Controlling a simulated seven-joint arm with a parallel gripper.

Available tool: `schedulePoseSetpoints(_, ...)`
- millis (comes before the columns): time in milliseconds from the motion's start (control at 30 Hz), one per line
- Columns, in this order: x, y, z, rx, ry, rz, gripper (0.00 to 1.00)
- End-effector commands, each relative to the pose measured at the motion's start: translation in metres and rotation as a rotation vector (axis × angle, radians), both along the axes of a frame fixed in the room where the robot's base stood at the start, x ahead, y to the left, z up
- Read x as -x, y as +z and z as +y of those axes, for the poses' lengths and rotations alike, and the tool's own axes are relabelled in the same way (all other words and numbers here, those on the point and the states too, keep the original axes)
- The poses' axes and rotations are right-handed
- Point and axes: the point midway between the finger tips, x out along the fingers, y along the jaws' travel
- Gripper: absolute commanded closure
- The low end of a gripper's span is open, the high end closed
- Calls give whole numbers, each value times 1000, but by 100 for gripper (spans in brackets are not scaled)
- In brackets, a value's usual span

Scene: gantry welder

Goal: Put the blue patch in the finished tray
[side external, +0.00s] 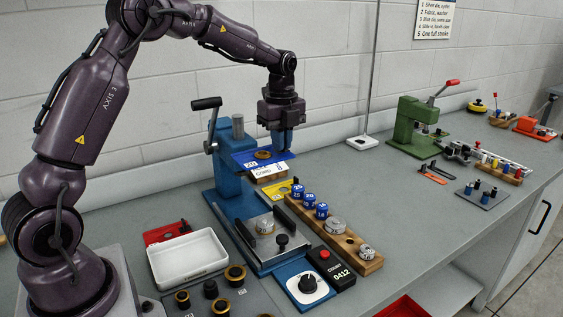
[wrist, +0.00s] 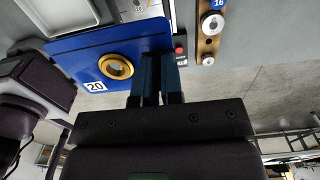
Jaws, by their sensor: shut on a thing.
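The blue patch (wrist: 80,57) is a flat blue piece with a brass ring and a white "20" label. My gripper (wrist: 158,75) is shut on its edge in the wrist view. In the side view the patch (side external: 246,156) is held level in front of the blue press, at the fingertips of my gripper (side external: 284,150). A white shallow tray (side external: 164,277) stands empty at the front left, apart from the patch; no marking shows that it is the finished tray. It also shows at the top left of the wrist view (wrist: 88,12).
The blue press (side external: 222,165) stands behind the patch, with its lever raised. A wooden rack (side external: 360,262) with blue dies and silver parts is to the right. A mat (side external: 205,302) with brass rings lies before the white tray. A red tray (side external: 404,307) is at the bottom.

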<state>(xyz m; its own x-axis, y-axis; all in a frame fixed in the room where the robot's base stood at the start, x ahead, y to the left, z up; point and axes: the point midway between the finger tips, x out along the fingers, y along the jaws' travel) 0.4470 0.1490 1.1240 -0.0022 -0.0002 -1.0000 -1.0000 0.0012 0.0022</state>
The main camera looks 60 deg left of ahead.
Motion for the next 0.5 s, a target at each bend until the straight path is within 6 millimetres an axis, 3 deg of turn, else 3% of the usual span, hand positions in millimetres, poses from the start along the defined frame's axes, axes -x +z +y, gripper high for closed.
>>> schedulePoseSetpoints(233, 0, 32, 1, -1, 1, -3, 100)
schedulePoseSetpoints(500, 30, 34, 13, 3, 2, -3, 100)
